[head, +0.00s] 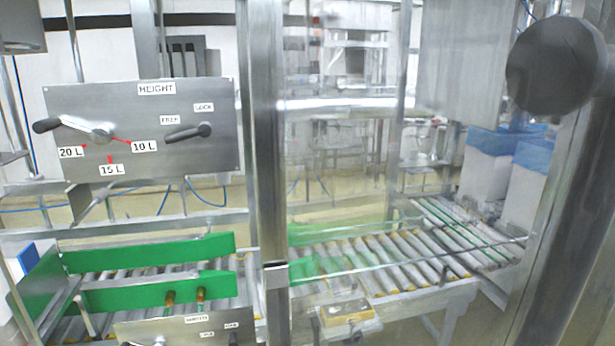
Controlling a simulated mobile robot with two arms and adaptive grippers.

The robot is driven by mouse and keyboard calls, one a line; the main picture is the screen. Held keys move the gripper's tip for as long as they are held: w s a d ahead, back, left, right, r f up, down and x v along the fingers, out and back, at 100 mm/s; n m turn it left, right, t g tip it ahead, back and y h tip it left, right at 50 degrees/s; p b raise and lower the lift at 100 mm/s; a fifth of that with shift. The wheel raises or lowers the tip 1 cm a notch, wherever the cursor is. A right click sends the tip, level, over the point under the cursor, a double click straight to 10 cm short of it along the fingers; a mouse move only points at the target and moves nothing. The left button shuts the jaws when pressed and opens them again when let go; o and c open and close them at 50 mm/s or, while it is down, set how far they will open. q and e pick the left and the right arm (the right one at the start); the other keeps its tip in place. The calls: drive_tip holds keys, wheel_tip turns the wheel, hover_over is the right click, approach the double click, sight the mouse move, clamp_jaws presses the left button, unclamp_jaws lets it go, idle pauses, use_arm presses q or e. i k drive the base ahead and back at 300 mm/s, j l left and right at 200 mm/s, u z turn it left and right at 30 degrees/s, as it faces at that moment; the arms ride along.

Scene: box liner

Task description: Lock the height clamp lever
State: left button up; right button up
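The height clamp lever (188,133) is on the grey HEIGHT panel (205,155) at the left of the head view. Neither of my grippers is in view.
A metal post (262,180) stands just right of the panel. Below are a roller conveyor (395,265) and green side guides (150,253). A second labelled panel (190,330) is at the bottom edge. Blue-lined boxes (488,175) stand at the right. A dark round part (556,65) is close at upper right.

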sight(205, 129)
drive_tip(key=j+u, duration=0.45)
drive_tip(key=j, duration=1.1)
